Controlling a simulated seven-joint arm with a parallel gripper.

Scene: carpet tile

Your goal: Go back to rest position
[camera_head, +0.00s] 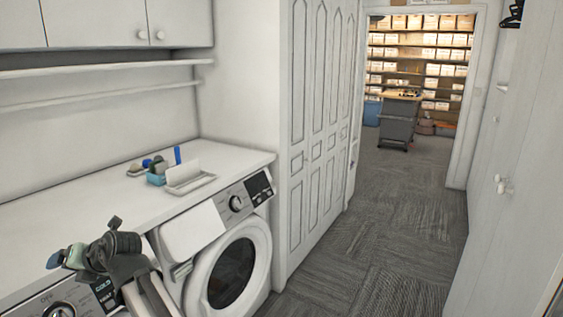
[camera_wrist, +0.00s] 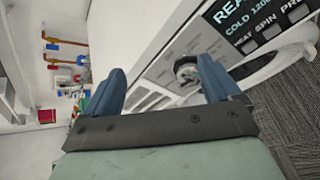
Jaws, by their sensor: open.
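My gripper (camera_head: 54,260) is at the lower left of the head view, over the front edge of the white counter, near the left washing machine's control panel (camera_head: 62,308). My dark arm reaches up to it from the bottom edge. In the wrist view, the two blue fingers (camera_wrist: 163,75) are spread wide with nothing between them. Behind them, tilted in the picture, are a machine's knob (camera_wrist: 187,70) and lit display (camera_wrist: 234,18). Whether a finger touches the machine cannot be told.
Counter (camera_head: 75,222) holds a white tray (camera_head: 190,184), a small blue container (camera_head: 156,179) and brushes. A front-loading machine (camera_head: 232,268) stands below. Tall panelled doors (camera_head: 318,120) flank carpeted floor (camera_head: 385,220), clear toward a doorway with a dark cart (camera_head: 398,122).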

